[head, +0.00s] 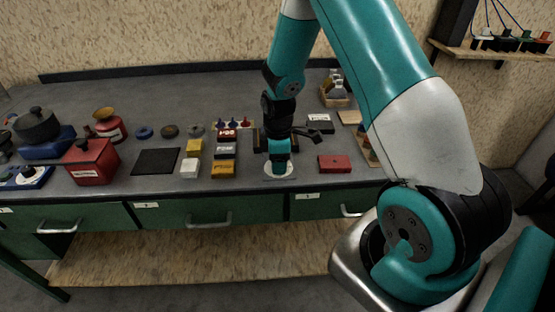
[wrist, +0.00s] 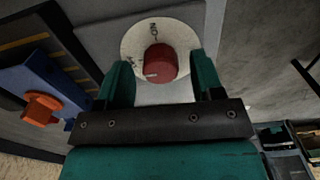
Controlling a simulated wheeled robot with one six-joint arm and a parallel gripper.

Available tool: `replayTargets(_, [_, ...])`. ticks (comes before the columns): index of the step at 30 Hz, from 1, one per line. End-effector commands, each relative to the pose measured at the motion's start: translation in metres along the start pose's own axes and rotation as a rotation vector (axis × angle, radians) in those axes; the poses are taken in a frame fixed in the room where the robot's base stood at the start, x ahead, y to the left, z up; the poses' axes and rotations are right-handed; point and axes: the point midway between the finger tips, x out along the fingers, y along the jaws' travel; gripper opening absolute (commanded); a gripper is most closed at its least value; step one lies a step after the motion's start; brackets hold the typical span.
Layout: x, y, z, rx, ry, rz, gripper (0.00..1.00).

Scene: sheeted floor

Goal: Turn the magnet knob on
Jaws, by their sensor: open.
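The magnet knob (wrist: 160,62) is a red round knob on a white round dial plate (wrist: 136,38). A small pale mark shows on the knob's lower left edge. Lettering that looks like "ON" is on the plate above the knob, with other small lettering to the left. My gripper (wrist: 162,76) is open, with one green finger on each side of the knob; I cannot tell whether they touch it. In the head view, my gripper (head: 279,168) points down over the dial plate (head: 267,177) near the bench's front edge and hides the knob.
A red box (head: 335,163) lies right of the dial. Yellow (head: 222,169) and white (head: 189,168) blocks and a black mat (head: 156,161) are to its left. A blue block with an orange part (wrist: 42,107) shows in the wrist view. Shelves (head: 497,52) hang at the right.

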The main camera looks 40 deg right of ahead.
Motion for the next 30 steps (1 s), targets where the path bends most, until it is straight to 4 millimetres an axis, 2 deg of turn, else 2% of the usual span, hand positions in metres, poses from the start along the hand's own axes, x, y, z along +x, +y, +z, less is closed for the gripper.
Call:
replayTargets(10, [0.0053,0.0004,0.0002,0.001,0.001,0.002,0.61])
replayTargets(11, [0.0052,0.0004,0.0002,0.001,0.001,0.002,0.59])
replayTargets(17, [0.0050,0.0005,0.0002,0.001,0.001,0.002,0.13])
replayTargets(30, [0.0046,0.0012,-0.0006,0.073,0.003,0.004,0.12])
